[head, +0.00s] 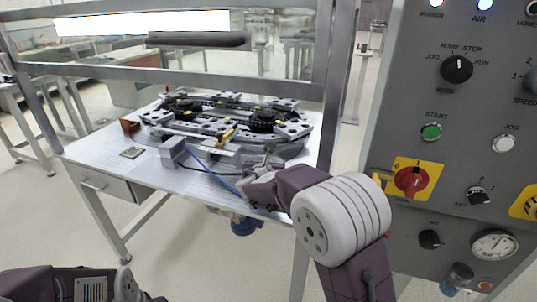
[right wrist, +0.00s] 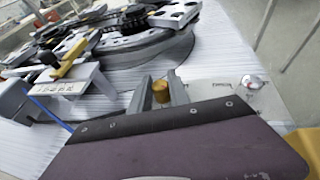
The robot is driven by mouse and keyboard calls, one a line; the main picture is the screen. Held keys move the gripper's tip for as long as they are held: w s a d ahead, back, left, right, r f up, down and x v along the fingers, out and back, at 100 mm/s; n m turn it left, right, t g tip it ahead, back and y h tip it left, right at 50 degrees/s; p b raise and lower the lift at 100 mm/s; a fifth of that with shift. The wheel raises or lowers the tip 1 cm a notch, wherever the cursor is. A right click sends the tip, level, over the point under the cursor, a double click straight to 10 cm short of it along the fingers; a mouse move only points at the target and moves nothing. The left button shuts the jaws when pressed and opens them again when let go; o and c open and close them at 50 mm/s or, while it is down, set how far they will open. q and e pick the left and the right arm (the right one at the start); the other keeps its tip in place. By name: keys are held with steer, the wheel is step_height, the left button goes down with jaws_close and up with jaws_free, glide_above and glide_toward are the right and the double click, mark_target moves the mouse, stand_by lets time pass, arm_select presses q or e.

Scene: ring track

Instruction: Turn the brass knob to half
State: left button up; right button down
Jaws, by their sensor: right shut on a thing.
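The brass knob (right wrist: 160,91) shows in the right wrist view as a small gold cylinder on a pale panel (right wrist: 222,86). My right gripper (right wrist: 162,82) has one finger on each side of it and is shut on it. The knob's pointer and scale cannot be made out. In the head view my right gripper (head: 263,166) is at the table's front right edge, and the knob is hidden there. At lower left only part of my left arm shows, without its gripper.
A dark ring track (head: 228,118) stands on the white table (head: 95,156) behind my right gripper. A grey block (head: 173,152) with a blue cable is left of the gripper. A grey control panel (head: 400,120) with knobs and buttons stands at right, close to my right arm.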

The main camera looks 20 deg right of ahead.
steer(key=m+g+h+p, duration=0.1)
steer(key=m+h+p, duration=0.1)
steer(key=p, duration=0.1)
steer(key=m+g+h+p, duration=0.2)
steer(key=p, duration=0.2)
steer(key=m+g+h+p, duration=0.1)
steer(key=m+p, duration=0.1)
steer(key=p, duration=0.1)
steer(key=shift+r+g+h+p, duration=0.3)
steer(key=shift+r+h+p, duration=0.1)
steer(key=shift+f+m+g+h+p, duration=0.25)
steer(key=shift+m+g+h+p, duration=0.25)
steer(key=shift+m+g+p, duration=0.3)
steer(key=shift+f+m+g+h+p, duration=0.1)
steer(key=shift+m+g+h+p, duration=0.3)
steer(key=shift+m+g+p, duration=0.4)
steer(key=shift+m, duration=0.4)
steer(key=c, duration=1.2)
jaws_free()
steer(key=shift+c, duration=0.2)
